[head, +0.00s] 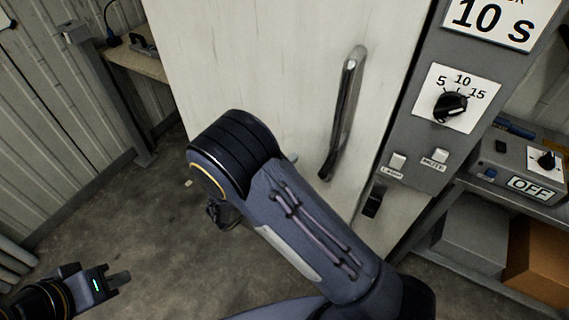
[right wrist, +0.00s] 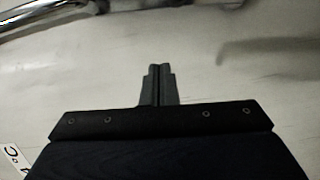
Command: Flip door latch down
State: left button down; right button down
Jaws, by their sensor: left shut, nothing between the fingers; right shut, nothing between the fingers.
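The pale door (head: 245,60) carries a long metal handle (head: 345,115). A small dark fitting (head: 373,203) sits at the door's right edge, below the handle; it may be the latch, and I cannot tell its position clearly. My right arm crosses in front of the door's lower part and mostly hides its gripper in the head view. In the right wrist view my right gripper (right wrist: 158,70) is shut and empty, pointing at the pale door surface (right wrist: 230,60), with the shiny handle (right wrist: 70,9) at the top left. My left gripper (head: 118,279) is shut and empty above the floor, well away from the door.
Right of the door is a grey panel with a dial (head: 450,104) and two switches, one of them this switch (head: 397,160). A shelf with a control box (head: 520,168) and cartons (head: 540,262) stands at the right. The floor at the left (head: 110,220) is clear.

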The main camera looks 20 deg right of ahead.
aim_at(327, 166)
jog(key=p+x, duration=0.1)
jog(key=x, duration=0.5)
jog(key=shift+s+r+p, duration=0.1)
jog(key=shift+p, duration=0.25)
jog(key=s, duration=0.1)
jog(key=s+d+p, duration=0.1)
jog(key=s+d, duration=0.1)
jog(key=shift+f, duration=0.25)
jog(key=shift+d+f, duration=0.1)
